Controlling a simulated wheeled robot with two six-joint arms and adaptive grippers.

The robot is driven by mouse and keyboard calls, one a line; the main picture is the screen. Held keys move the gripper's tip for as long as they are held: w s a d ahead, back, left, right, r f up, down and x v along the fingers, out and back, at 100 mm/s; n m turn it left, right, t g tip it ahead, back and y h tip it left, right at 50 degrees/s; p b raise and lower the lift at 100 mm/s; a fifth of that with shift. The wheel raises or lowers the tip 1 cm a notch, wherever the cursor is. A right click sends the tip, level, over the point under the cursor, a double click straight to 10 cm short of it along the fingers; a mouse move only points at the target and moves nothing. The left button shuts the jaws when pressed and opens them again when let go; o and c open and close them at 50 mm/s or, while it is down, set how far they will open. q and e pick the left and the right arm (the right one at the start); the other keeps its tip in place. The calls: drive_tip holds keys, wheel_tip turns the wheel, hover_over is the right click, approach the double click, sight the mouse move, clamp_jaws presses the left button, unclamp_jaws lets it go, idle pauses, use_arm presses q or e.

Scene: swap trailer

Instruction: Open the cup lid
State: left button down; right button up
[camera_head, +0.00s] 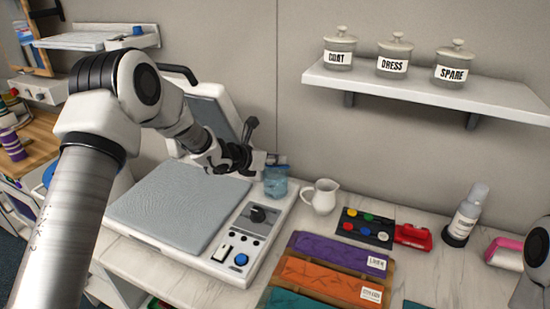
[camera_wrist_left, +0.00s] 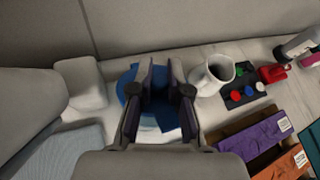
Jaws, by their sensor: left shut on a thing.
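A translucent blue cup (camera_head: 276,184) stands on the counter at the right edge of the press, below my left gripper (camera_head: 259,162). The cup lid (camera_head: 280,160) shows as a small grey-blue piece at the fingertips, at the top of the cup. My left gripper is shut on it. In the left wrist view, the fingers (camera_wrist_left: 161,88) reach over blue round parts of the cup (camera_wrist_left: 128,84), with a narrow gap between the fingers. They hide much of the lid, and I cannot tell whether it touches the cup. My right gripper is out of view.
A white jug (camera_head: 320,197) stands close right of the cup. The open press (camera_head: 170,207) lies left. Coloured fabric boxes (camera_head: 335,255) are in front.

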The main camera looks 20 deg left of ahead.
use_arm(q)
drive_tip(key=c, duration=1.1)
unclamp_jaws()
drive_tip(key=shift+c, duration=0.2)
drive_tip(key=shift+f, duration=0.1)
